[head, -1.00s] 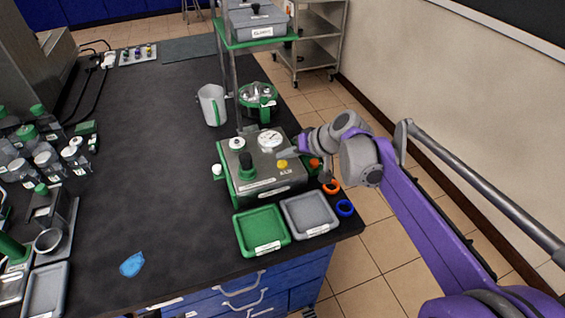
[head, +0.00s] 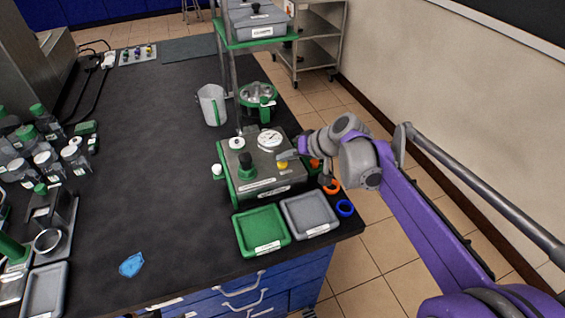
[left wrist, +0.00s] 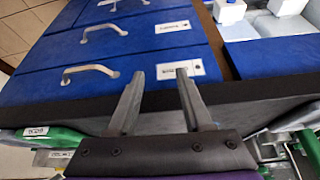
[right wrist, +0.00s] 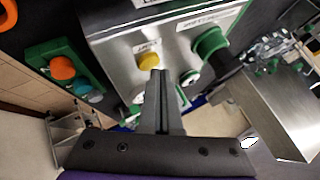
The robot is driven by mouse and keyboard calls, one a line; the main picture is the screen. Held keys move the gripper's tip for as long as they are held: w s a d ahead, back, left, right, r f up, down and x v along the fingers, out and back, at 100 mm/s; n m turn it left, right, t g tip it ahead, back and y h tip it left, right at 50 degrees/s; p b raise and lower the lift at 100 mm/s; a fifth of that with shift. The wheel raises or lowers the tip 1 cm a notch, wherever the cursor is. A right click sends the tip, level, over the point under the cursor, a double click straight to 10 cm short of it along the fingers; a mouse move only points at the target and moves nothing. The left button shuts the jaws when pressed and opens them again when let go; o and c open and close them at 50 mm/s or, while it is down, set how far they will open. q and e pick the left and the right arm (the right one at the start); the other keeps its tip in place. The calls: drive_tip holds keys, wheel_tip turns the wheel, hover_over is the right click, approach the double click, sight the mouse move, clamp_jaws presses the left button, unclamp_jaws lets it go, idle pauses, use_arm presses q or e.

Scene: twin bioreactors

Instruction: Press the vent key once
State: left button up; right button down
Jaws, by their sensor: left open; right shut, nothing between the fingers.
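A steel control box with green trim (head: 262,181) stands near the right edge of the bench. A yellow round key (head: 283,165) sits on its top beside a small label too small to read surely; it also shows in the right wrist view (right wrist: 149,61). My right gripper (head: 283,156) is shut and empty, its tips right at the yellow key and partly covering it in the head view. In the right wrist view the tips (right wrist: 160,73) look just beside the key; I cannot tell whether they touch. My left gripper (left wrist: 160,72) is open and empty, facing blue drawers.
A pressure gauge (head: 270,139), a white-capped fitting (head: 237,143) and a dark-green knob (head: 247,166) stand up from the box. A green tray (head: 261,231) and grey tray (head: 310,216) lie in front.

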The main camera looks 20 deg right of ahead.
sight(286, 165)
drive_tip(key=shift+f, duration=0.45)
idle(0.3)
drive_tip(key=shift+r, duration=0.1)
drive_tip(key=shift+r+p, duration=0.6)
drive_tip(key=shift+r, duration=0.15)
wheel_tip(286, 165, up, 5)
drive_tip(key=p, duration=0.4)
drive_tip(key=shift+r, duration=0.1)
idle(0.6)
